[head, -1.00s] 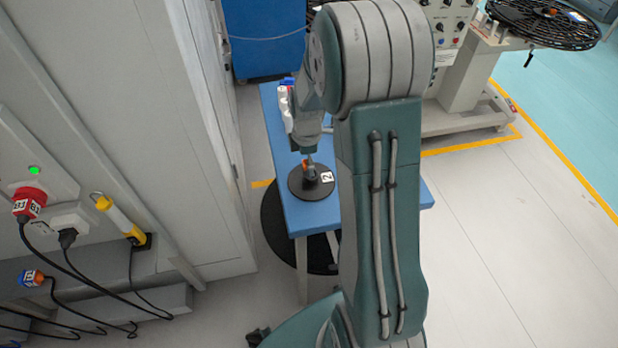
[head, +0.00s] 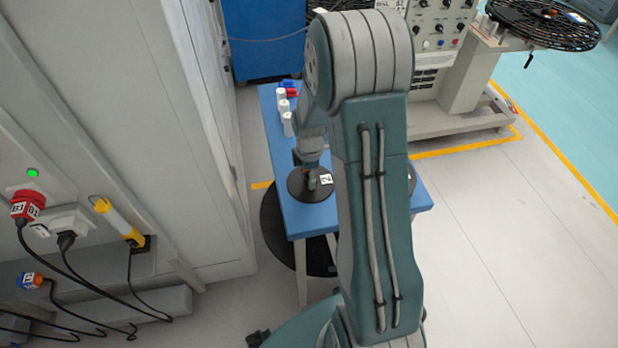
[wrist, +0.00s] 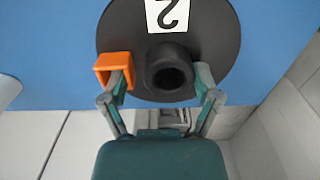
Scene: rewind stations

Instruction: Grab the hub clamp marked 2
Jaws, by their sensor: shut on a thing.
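The hub clamp marked 2 (head: 305,195) is a black round disc with a white "2" label, lying flat near the front of the blue table (head: 318,219). In the wrist view the clamp (wrist: 215,35) shows a raised hollow black hub at its middle. My gripper (wrist: 163,80) is shut on that hub, one finger on each side. An orange square piece (wrist: 113,68) sits at the left fingertip; I cannot tell what it belongs to. In the head view my gripper (head: 308,176) is over the disc, its fingers partly hidden.
White bottles (head: 288,124) and small red and blue items stand at the table's back left. Another dark disc (head: 412,177) is mostly hidden behind my arm. A grey cabinet (head: 190,130) rises close on the left. Open floor (head: 500,230) lies right.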

